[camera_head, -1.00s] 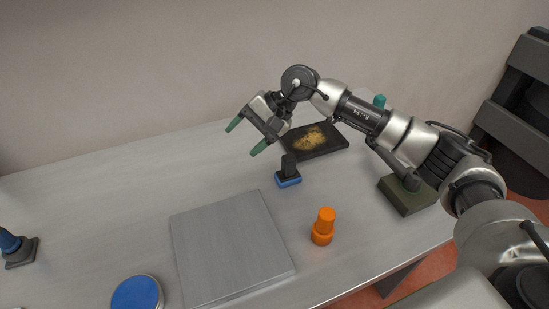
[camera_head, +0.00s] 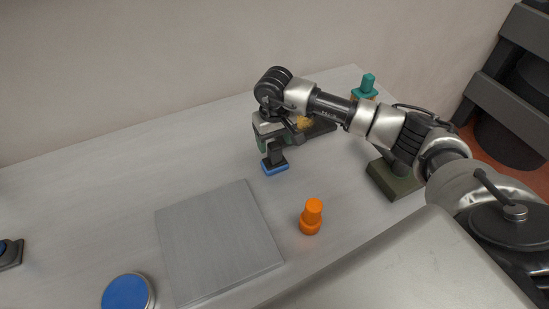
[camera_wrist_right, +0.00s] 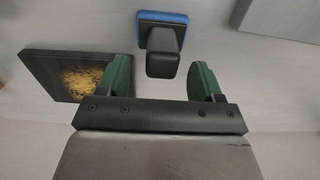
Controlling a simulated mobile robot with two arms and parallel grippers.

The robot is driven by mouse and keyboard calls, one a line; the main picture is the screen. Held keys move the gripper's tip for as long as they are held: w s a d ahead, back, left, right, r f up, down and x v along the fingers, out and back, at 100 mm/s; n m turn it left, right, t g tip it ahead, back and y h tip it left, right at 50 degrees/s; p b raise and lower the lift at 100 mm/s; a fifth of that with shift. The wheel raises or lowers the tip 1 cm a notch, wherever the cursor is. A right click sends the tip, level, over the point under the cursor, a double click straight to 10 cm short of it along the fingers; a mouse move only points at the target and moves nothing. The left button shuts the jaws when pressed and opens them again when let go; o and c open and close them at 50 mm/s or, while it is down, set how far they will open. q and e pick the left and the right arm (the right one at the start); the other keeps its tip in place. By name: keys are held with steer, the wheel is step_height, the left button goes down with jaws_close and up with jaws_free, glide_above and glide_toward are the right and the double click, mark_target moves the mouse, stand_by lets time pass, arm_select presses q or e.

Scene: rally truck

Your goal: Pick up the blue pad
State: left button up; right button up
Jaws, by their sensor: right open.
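The blue pad (camera_head: 275,169) has a thin blue base and a black handle, and it stands upright on the table (camera_head: 120,165). My right gripper (camera_head: 270,146) is over the pad, pointing down, and partly hides its handle in the head view. In the right wrist view the pad (camera_wrist_right: 162,18) is at the top middle. Its black handle shows between the two green fingertips of the right gripper (camera_wrist_right: 161,78), with a gap on each side. The right gripper is open and holds nothing. My left gripper is out of view.
A grey square plate (camera_head: 218,240) lies in front of the pad. An orange peg-like piece (camera_head: 311,217) stands to its right. A dark tray with yellow matter (camera_wrist_right: 80,80) lies beside the pad. A green block (camera_head: 395,180) and a blue-topped disc (camera_head: 127,293) are farther off.

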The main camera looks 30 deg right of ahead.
mark_target(275, 156)
steer(key=f, duration=0.1)
steer(key=f+p, duration=0.1)
steer(key=f, duration=0.1)
steer(key=shift+s+a+f, duration=0.1)
steer(key=shift+s+f, duration=0.2)
steer(key=shift+w+f, duration=0.1)
steer(key=shift+f, duration=0.25)
steer(key=shift+c, duration=0.3)
steer(key=c, duration=1.1)
steer(key=shift+r, duration=0.1)
